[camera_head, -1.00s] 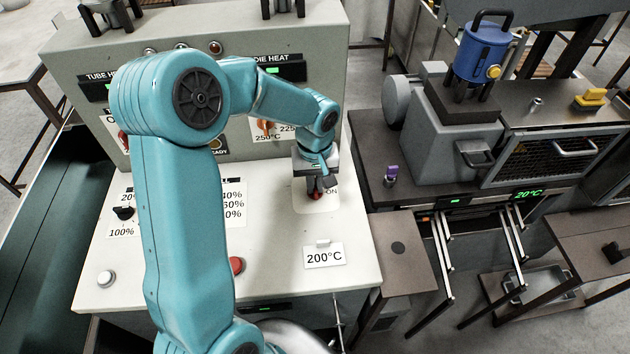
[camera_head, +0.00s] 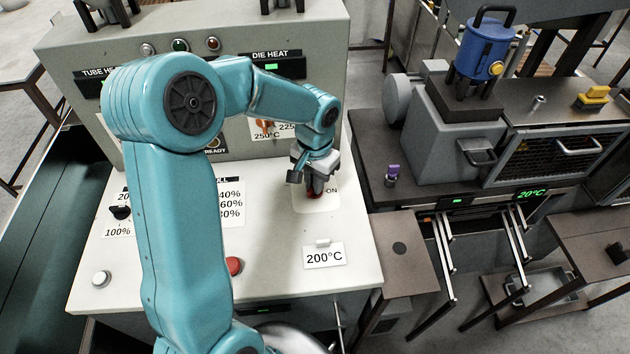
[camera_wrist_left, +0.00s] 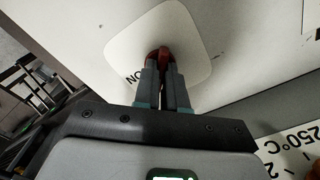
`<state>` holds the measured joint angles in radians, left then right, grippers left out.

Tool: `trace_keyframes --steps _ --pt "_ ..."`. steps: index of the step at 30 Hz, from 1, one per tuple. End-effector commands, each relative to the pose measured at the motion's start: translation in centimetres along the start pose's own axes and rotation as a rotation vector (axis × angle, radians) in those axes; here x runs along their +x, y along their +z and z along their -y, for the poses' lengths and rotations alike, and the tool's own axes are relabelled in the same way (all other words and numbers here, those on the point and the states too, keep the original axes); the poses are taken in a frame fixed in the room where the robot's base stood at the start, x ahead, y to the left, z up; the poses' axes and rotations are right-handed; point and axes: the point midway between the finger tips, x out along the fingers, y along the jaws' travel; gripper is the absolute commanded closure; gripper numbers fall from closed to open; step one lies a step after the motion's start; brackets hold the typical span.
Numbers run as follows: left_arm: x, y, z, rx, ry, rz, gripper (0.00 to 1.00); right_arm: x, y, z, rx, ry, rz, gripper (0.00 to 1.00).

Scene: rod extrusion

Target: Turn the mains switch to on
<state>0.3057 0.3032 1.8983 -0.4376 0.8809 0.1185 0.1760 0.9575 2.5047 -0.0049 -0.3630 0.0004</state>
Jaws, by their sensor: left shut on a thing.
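The mains switch is a red knob (camera_head: 313,194) on a white rounded plate (camera_head: 327,204) with the label ON at its right, on the pale console top. My left gripper (camera_head: 316,184) reaches down onto it from above, its fingers shut on the knob. In the left wrist view the red knob (camera_wrist_left: 160,54) shows between and beyond the two grey fingertips (camera_wrist_left: 164,66). Part of the ON label shows left of the fingers there. The fingers hide much of the knob, so its exact pointing direction is hard to tell. My right gripper is not in view.
A red button (camera_head: 234,266), a white button (camera_head: 101,278), a black dial (camera_head: 120,212) and a 200°C card (camera_head: 323,256) are on the console top. The console's upright panel (camera_head: 75,60) stands behind. Right of it are a machine and a blue canister (camera_head: 484,50).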

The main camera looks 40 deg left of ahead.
Motion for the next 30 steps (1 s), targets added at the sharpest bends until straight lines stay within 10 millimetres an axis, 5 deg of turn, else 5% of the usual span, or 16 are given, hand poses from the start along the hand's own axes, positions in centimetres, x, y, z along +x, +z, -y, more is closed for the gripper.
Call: trace_keyframes --steps 18,30 --pt "-0.30 -0.15 0.09 0.564 -0.004 -0.006 1.00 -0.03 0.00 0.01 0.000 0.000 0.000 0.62" --pt "-0.32 -0.19 0.12 0.788 -0.005 -0.007 1.00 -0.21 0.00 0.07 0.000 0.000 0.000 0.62"
